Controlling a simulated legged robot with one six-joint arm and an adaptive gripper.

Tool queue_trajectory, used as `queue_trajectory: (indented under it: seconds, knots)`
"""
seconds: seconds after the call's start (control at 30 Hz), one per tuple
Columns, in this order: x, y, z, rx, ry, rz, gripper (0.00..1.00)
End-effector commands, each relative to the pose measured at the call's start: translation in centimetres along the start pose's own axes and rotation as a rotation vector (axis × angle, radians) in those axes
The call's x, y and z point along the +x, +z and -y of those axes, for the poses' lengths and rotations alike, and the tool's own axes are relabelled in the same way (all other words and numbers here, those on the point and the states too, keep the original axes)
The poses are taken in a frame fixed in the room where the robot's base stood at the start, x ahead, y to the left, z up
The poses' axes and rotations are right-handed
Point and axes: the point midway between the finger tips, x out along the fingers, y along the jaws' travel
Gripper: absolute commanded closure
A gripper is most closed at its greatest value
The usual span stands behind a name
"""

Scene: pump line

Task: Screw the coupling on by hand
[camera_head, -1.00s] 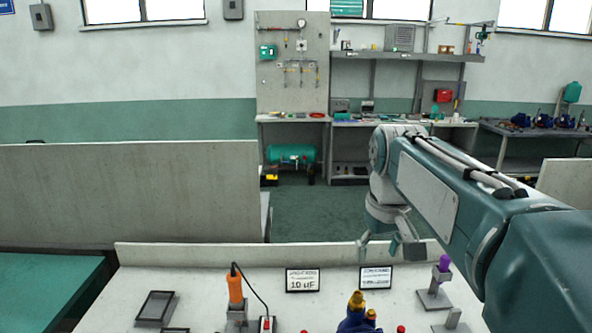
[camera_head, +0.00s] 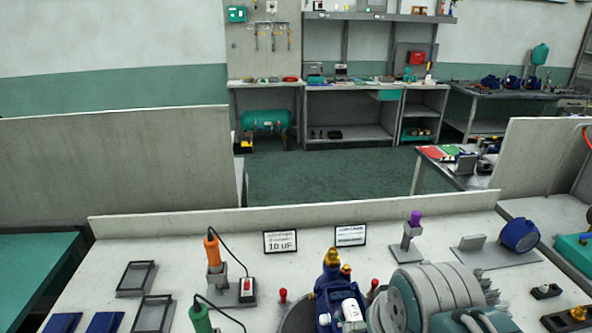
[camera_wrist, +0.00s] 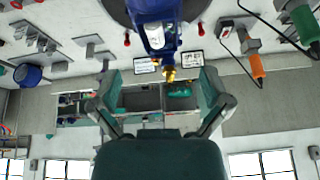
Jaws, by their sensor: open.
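A blue pump body (camera_head: 328,300) stands on a round dark plate at the front middle of the bench. Brass fittings (camera_head: 332,258) sit on its upper part. I cannot tell which brass piece is the coupling. In the wrist view, which is upside down, the pump (camera_wrist: 150,12) comes in from the top with its brass tip (camera_wrist: 169,74) between my fingers in the picture. My gripper (camera_wrist: 160,84) is open, its two fingers wide apart with nothing held. Whether it touches the brass cannot be told. In the head view my grey and teal arm hides the gripper.
An orange-handled tool (camera_head: 212,250) and a green-handled one (camera_head: 201,320) with cables stand left. Trays (camera_head: 136,278) lie further left. A purple-topped stand (camera_head: 412,233) and a blue round part (camera_head: 520,235) are at right. Red pegs (camera_head: 283,296) flank the pump.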

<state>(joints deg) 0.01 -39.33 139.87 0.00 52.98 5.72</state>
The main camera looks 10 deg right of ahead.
Motion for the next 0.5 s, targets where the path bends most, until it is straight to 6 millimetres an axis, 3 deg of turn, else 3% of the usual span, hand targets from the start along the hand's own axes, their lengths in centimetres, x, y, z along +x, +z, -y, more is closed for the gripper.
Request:
queue_trajectory:
  seconds: [0.27,0.5]
  knots:
    - [0.9,-7.5,0.8,0.406,0.040,0.129,0.00]
    - [3.6,-13.4,1.4,0.767,0.120,0.227,0.00]
